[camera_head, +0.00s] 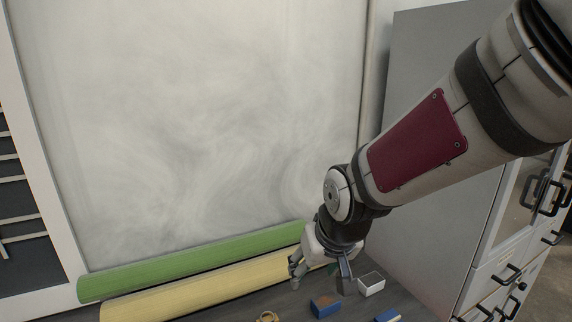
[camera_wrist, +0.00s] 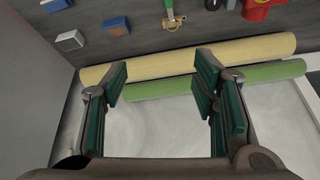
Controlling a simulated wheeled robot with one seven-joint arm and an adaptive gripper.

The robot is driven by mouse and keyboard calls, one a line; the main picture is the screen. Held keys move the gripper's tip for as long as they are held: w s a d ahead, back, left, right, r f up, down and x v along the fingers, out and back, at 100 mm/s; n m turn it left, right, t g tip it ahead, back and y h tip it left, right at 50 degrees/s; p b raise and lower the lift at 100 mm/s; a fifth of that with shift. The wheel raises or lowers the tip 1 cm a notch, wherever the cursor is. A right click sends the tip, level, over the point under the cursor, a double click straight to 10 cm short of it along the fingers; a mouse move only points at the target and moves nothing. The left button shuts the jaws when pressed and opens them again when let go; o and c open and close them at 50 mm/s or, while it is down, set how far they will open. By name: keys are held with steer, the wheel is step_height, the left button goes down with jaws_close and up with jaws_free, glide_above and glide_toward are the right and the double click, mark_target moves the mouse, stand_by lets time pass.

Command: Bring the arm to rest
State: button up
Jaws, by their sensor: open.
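My arm reaches from the upper right down toward the counter in the head view. My gripper (camera_head: 320,272) hangs at its end, above the counter and in front of the yellow roll. In the wrist view my gripper (camera_wrist: 165,95) shows its two green-padded fingers spread wide apart, with nothing between them. Through the gap I see parts of the yellow roll (camera_wrist: 190,62) and the green roll (camera_wrist: 165,88).
The green roll (camera_head: 200,262) and yellow roll (camera_head: 210,287) lie along a whitish panel (camera_head: 180,120). On the grey counter are a blue block (camera_head: 325,306), a white box (camera_head: 371,284) and a brass fitting (camera_head: 267,316). A grey cabinet (camera_head: 425,130) stands at right. A red item (camera_wrist: 258,10) shows in the wrist view.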

steer(key=s+d+r+m+h+b, duration=0.1)
steer(key=s+d+r, duration=0.3)
steer(key=s+d, duration=0.2)
steer(key=s+d+r+m+t, duration=0.1)
steer(key=s+d+r, duration=0.4)
steer(key=s+d, duration=0.2)
steer(key=s, duration=0.2)
steer(key=shift+s+d+r+m+h+b, duration=0.15)
steer(key=shift+s+d+m+h+b, duration=0.15)
steer(key=shift+h+b, duration=0.1)
stand_by(0.9)
